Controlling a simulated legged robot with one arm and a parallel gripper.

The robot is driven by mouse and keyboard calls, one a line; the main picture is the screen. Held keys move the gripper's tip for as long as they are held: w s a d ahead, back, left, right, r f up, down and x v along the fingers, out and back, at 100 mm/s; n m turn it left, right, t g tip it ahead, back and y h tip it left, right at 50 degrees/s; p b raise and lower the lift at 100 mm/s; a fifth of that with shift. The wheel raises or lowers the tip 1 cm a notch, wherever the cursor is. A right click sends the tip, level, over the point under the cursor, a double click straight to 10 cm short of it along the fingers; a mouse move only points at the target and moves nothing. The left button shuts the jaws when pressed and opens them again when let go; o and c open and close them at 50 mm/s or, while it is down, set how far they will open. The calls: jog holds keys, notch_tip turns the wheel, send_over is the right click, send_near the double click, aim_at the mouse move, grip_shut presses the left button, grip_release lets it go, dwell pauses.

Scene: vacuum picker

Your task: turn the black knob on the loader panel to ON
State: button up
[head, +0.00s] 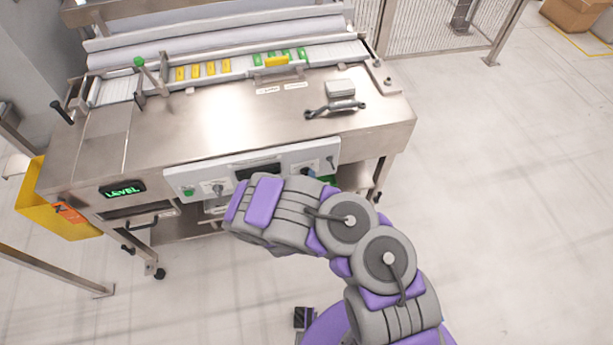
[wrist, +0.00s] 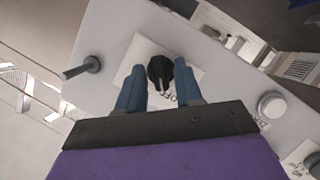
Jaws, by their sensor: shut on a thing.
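The black knob (wrist: 160,72) sits on a white label plate (wrist: 131,72) on the pale loader panel (wrist: 105,40). The blue fingers of my gripper (wrist: 160,86) are on either side of the knob, shut on it. The letters "OFF" are partly visible below the knob in the wrist view, beside the right finger. The knob's narrow end points down in that view, toward these letters. In the head view the loader panel (head: 215,172) is on the front of the steel machine, and my arm hides part of it and my fingertips.
A grey lever (wrist: 82,68) sticks out left of the knob, and a round white button (wrist: 271,105) is to the right. A steel table (head: 230,125) overhangs the panel. A yellow bin (head: 50,205) hangs at the left. The floor at the right is clear.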

jog(key=m+p, duration=0.1)
jog(key=p, duration=0.1)
jog(key=r+m+g+y+p, duration=0.1)
jog(key=p, duration=0.2)
jog(key=m+y+p, duration=0.1)
jog(key=p, duration=0.1)
jog(key=m+y+p, duration=0.1)
jog(key=p, duration=0.1)
jog(key=shift+w+d+m, duration=0.2)
jog(key=shift+m, duration=0.2)
jog(key=m+y, duration=0.1)
jog(key=m, duration=0.1)
jog(key=m+y+p, duration=0.1)
jog(key=m+y, duration=0.1)
jog(key=m+g+y+p, duration=0.1)
jog(key=m, duration=0.1)
jog(key=shift+w+d+f+m+y, duration=0.1)
jog(key=shift+d+f+m+y, duration=0.2)
jog(key=shift+d+f, duration=0.05)
